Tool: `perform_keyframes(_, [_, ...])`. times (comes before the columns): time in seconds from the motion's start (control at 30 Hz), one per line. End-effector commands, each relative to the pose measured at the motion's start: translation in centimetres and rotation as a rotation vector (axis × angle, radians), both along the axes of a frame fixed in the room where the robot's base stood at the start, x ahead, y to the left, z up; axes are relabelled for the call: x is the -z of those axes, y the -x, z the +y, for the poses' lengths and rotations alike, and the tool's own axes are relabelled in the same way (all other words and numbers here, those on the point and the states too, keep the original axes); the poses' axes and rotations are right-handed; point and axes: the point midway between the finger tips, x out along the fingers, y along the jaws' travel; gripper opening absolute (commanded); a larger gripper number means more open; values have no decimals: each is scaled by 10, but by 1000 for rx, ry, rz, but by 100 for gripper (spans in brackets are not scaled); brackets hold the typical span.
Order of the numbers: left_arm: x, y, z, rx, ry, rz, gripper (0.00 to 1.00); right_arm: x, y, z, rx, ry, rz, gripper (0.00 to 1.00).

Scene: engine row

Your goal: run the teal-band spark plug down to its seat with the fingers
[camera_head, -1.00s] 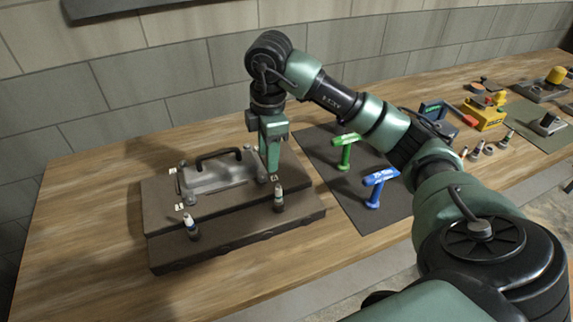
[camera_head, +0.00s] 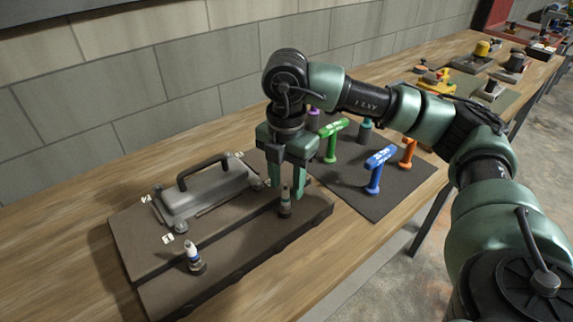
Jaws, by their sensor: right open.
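A spark plug (camera_head: 285,203) stands upright in the front step of the dark engine block (camera_head: 235,238), at its right; its band looks greenish, but it is small and partly hidden. My right gripper (camera_head: 286,190) is open and points down over this plug, its two fingers around the plug's upper part. I cannot tell whether they touch it. A second spark plug (camera_head: 193,258) with a white top and a blue band stands in the same step, further left. My left gripper is not in view.
A grey cover (camera_head: 208,192) with a black handle sits on the block behind the plugs. On the dark mat (camera_head: 350,200) to the right stand green (camera_head: 332,138), blue (camera_head: 377,170) and orange (camera_head: 408,153) T-handled tools. The wooden bench is clear in front of the block.

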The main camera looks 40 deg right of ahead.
Motion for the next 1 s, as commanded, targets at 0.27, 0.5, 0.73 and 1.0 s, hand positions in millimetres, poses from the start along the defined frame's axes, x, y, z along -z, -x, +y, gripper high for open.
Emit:
perform_keyframes(0.27, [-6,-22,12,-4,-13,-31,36,21,0,0,0,0,0,41])
perform_keyframes(0.5, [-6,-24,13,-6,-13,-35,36,22,0,0,0,0,-1,41])
perform_keyframes(0.73, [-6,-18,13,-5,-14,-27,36,22,0,0,1,0,-1,0])
perform_keyframes(1.0, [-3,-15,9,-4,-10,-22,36,23,0,0,190,0,1,0])
